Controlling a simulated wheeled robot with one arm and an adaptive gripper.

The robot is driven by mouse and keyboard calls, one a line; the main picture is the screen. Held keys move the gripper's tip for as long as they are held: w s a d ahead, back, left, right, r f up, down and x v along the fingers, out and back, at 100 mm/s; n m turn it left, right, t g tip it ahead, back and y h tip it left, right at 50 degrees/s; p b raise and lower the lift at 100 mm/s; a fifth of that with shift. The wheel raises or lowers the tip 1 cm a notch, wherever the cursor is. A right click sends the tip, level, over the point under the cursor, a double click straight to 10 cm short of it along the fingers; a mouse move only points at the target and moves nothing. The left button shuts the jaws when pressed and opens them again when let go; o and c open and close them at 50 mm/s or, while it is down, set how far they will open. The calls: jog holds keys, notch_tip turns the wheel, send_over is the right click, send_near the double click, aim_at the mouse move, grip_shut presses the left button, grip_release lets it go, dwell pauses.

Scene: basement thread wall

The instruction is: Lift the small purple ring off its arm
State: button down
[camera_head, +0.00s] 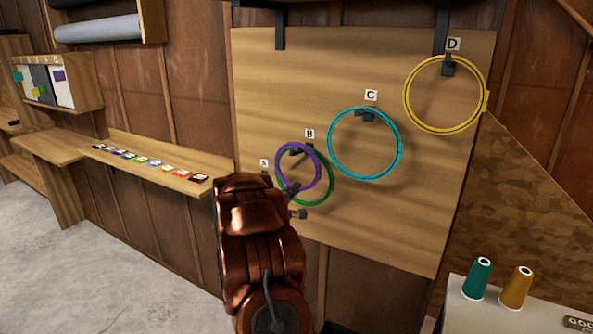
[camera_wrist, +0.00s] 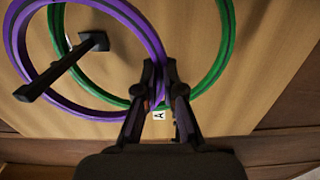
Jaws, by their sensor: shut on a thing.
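In the wrist view the purple ring (camera_wrist: 118,13) loops around a black arm (camera_wrist: 60,70), whose free end overlaps the ring's left side. My gripper (camera_head: 291,188) is at the lower edge of the purple ring. In the wrist view its fingertips (camera_wrist: 159,72) are shut on the purple ring's band. The green ring (camera_wrist: 226,45) passes behind the fingers. The exact grip contact is partly hidden.
A teal ring (camera_head: 400,150) hangs at C and a yellow ring (camera_head: 408,105) at D, up to the right. Label A (camera_head: 264,163) is close to my gripper. Thread cones (camera_head: 477,279) stand at lower right. A shelf with colored cards (camera_head: 155,163) is at left.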

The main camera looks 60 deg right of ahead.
jog(key=a+r+p, duration=0.1)
jog(key=a+p, duration=0.5)
jog(key=a, duration=0.3)
jog(key=shift+s+a+r, duration=0.2)
jog(key=shift+a+r, duration=0.1)
jog(key=shift+a, duration=0.05)
dwell(0.3)
